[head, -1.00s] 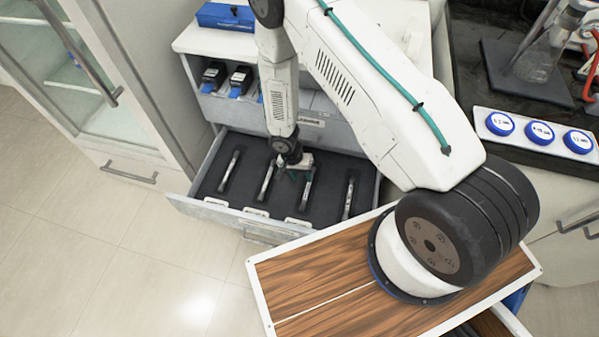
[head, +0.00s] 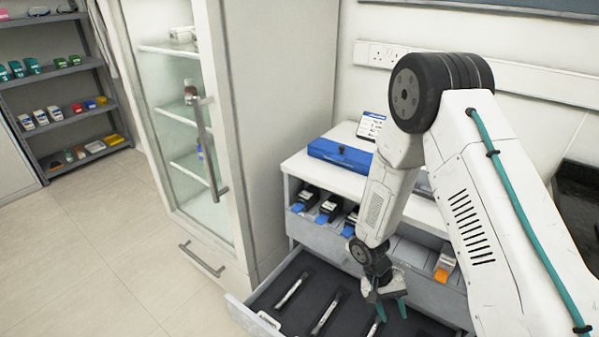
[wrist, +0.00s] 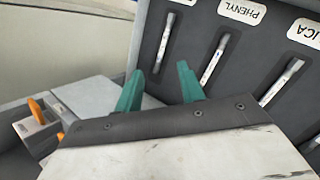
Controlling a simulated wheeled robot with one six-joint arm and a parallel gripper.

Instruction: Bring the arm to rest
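My gripper (head: 392,311) hangs pointing down over the open drawer (head: 240,312) in the head view. In the wrist view, its two green fingers (wrist: 160,88) stand apart with nothing between them. My white arm reaches over from the right, with its elbow high. Slim columns lie in slots in the dark drawer insert: one at the left (head: 291,291), one in the middle (head: 326,312) and one partly seen beside the gripper (head: 374,328). The wrist view shows several columns, one (wrist: 213,62) just beyond the right finger, and labels, one reading PHENYL (wrist: 242,10).
A glass-door cabinet (head: 225,90) stands left of the drawer unit. The unit's white top holds a blue case (head: 340,154); its front shelf holds blue-ended items (head: 328,208) and an orange-ended one (head: 445,265). Floor (head: 110,250) at the left is clear.

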